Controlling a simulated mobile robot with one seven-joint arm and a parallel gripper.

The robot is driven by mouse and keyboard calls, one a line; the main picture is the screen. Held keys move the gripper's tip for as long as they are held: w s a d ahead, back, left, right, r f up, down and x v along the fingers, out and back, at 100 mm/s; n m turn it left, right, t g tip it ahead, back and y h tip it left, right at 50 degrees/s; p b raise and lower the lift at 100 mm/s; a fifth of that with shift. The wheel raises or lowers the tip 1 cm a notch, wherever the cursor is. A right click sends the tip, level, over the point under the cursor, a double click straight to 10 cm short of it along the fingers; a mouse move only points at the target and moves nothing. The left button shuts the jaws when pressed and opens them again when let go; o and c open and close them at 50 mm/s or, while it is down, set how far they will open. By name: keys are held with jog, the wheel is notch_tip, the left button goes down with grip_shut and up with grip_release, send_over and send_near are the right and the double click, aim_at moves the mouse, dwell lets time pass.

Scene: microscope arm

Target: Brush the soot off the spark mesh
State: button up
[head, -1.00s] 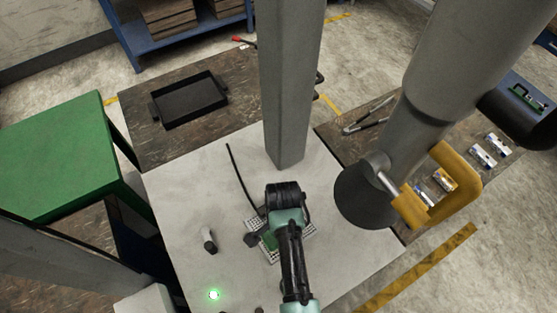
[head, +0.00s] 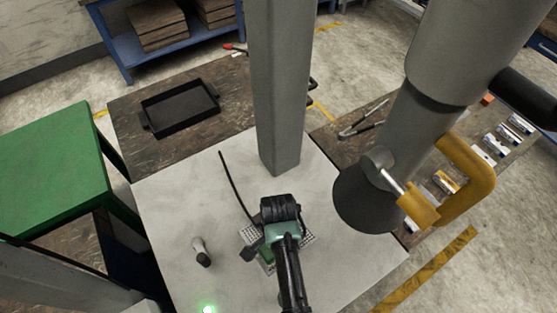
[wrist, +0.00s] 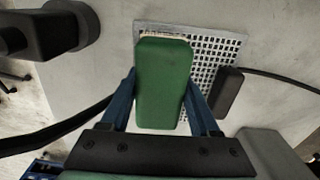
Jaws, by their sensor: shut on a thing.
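The spark mesh (wrist: 215,45) is a pale perforated grid lying on the light tabletop. It also shows partly in the head view (head: 308,237), largely covered by my arm. My gripper (wrist: 162,100), with blue fingers, is shut on a green block-shaped brush (wrist: 163,85). The brush is over the mesh and hides its left and middle part in the wrist view. A thin pale edge shows along the brush's far end. I cannot tell whether the brush touches the mesh. No soot can be made out clearly.
A dark block (wrist: 228,93) with a black cable (wrist: 280,78) sits at the mesh's right edge in the wrist view. A grey column (head: 280,100) stands behind. A small knob-like part (head: 202,252) and a green light (head: 208,309) are left. A yellow clamp (head: 470,180) is right.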

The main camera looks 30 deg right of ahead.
jog(key=shift+f, duration=0.4)
dwell(0.3)
jog(key=shift+w+d+r+b, duration=0.15)
jog(key=shift+d+b, duration=0.25)
jog(key=shift+d, duration=0.9)
jog(key=shift+d, duration=0.1)
jog(key=shift+w+d+b, duration=0.15)
jog(key=shift+d+b, duration=0.25)
jog(key=shift+d, duration=0.7)
jog(key=shift+a, duration=0.1)
jog(key=shift+s+a+f+p, duration=0.15)
jog(key=shift+a+p, duration=0.15)
jog(key=shift+a, duration=0.3)
jog(key=shift+s+a+f+p, duration=0.1)
jog(key=shift+a+p, duration=0.2)
jog(key=shift+a, duration=0.3)
